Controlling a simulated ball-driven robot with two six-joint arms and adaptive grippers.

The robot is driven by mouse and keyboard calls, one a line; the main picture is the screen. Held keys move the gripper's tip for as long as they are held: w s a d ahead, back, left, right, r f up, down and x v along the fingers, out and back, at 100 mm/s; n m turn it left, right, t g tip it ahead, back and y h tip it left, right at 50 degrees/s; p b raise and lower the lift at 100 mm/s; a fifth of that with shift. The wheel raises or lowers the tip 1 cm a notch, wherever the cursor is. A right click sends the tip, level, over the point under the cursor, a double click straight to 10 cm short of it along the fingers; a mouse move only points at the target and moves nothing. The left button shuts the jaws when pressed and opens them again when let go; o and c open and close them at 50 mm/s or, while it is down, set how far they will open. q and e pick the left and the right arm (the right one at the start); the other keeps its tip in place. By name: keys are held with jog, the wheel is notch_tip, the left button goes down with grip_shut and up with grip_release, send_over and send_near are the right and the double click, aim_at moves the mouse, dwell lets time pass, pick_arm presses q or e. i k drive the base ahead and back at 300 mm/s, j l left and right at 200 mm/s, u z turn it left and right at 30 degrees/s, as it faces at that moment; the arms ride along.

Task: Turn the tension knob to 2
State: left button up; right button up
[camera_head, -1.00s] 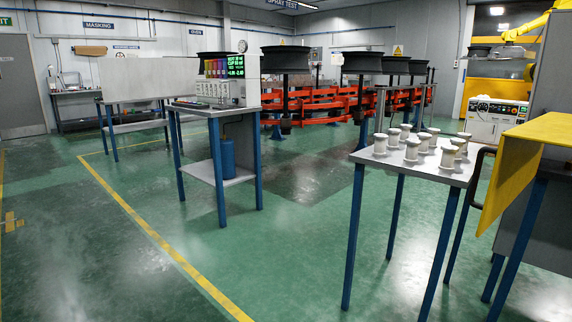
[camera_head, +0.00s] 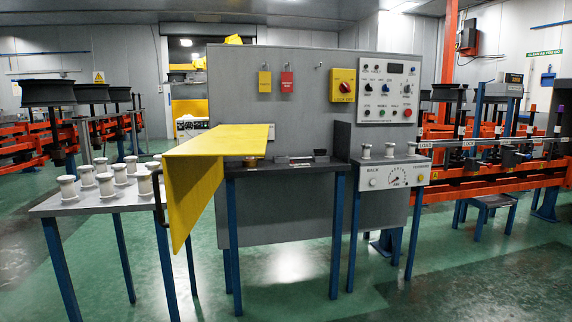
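A pale grey box (camera_head: 380,195) stands to the right of the grey bench, with a round dial (camera_head: 397,181) on its front. The dial appears to be the tension knob, but its markings and setting are too small to read. A white button (camera_head: 373,183) near the word BACK is left of the dial, and a yellow button (camera_head: 420,178) is right of it. Neither gripper is in view.
A yellow hinged panel (camera_head: 222,142) juts out from the grey bench (camera_head: 285,168). A table (camera_head: 88,203) with several white spools stands left. A control panel (camera_head: 388,90) is behind the box. Orange racks (camera_head: 490,168) stand right. The green floor (camera_head: 290,290) in front is clear.

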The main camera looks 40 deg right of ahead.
aim_at(319, 152)
jog(key=i+z, duration=0.25)
jog(key=z, duration=0.15)
jog(key=i+j+z, duration=0.15)
jog(key=z, duration=0.3)
jog(key=i+j+z, duration=0.2)
jog(key=z, duration=0.2)
jog(key=i+j+z, duration=0.1)
jog(key=i+j, duration=0.3)
jog(key=i+j+z, duration=0.1)
jog(key=i+j, duration=0.25)
jog(key=j, duration=0.2)
